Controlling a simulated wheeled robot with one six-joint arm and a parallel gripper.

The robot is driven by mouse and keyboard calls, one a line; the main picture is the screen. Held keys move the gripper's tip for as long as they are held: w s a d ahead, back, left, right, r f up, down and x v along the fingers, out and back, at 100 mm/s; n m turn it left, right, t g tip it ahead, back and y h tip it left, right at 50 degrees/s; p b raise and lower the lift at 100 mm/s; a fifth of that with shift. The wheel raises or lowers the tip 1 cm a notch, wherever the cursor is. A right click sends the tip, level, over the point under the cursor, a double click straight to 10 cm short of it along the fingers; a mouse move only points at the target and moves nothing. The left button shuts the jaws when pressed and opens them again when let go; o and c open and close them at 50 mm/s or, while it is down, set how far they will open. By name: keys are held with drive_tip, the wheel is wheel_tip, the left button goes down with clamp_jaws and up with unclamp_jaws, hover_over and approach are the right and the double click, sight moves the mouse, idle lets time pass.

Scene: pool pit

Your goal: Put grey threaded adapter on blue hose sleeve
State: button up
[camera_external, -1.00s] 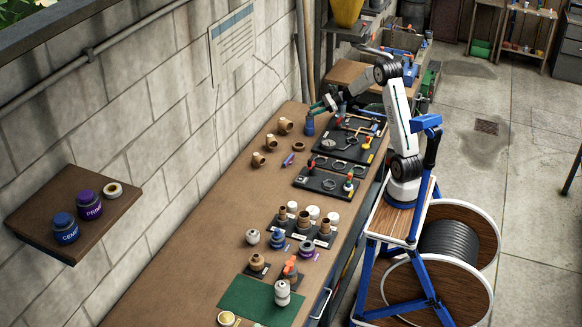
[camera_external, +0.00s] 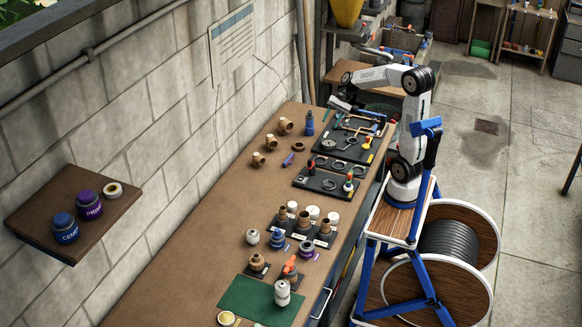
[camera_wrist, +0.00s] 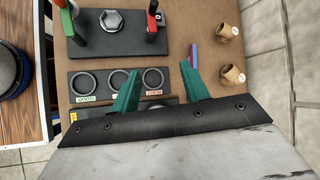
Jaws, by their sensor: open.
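A slim blue upright piece (camera_external: 309,123), which looks like the blue hose sleeve, stands at the far end of the bench in the external view. Its top is too small to tell whether a fitting sits on it. I cannot single out the grey threaded adapter; a pale grey fitting (camera_external: 282,293) stands on the green mat and another (camera_external: 252,237) stands farther back. My gripper (camera_wrist: 160,71) is open, with nothing visible between its green fingers. In the external view it hangs right of and above the blue piece, apart from it.
Brown elbow fittings (camera_wrist: 228,33) lie along the wall side of the bench (camera_external: 200,275). Black trays of rings and tools (camera_external: 322,180) lie on the right side. Stands of brown and white fittings (camera_external: 303,225) stand nearer. The middle left of the bench is clear.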

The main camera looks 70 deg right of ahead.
drive_tip(key=s+a+n+h, duration=0.3)
drive_tip(key=s+n, duration=0.4)
drive_tip(key=s, duration=0.4)
drive_tip(key=s+a+f+n+g+h, duration=0.1)
drive_tip(key=s+a+n+h, duration=0.3)
drive_tip(key=s+n, duration=0.4)
drive_tip(key=shift+s+a+f+g+h, duration=0.3)
drive_tip(key=shift+s+a, duration=0.4)
drive_tip(key=shift+s, duration=0.8)
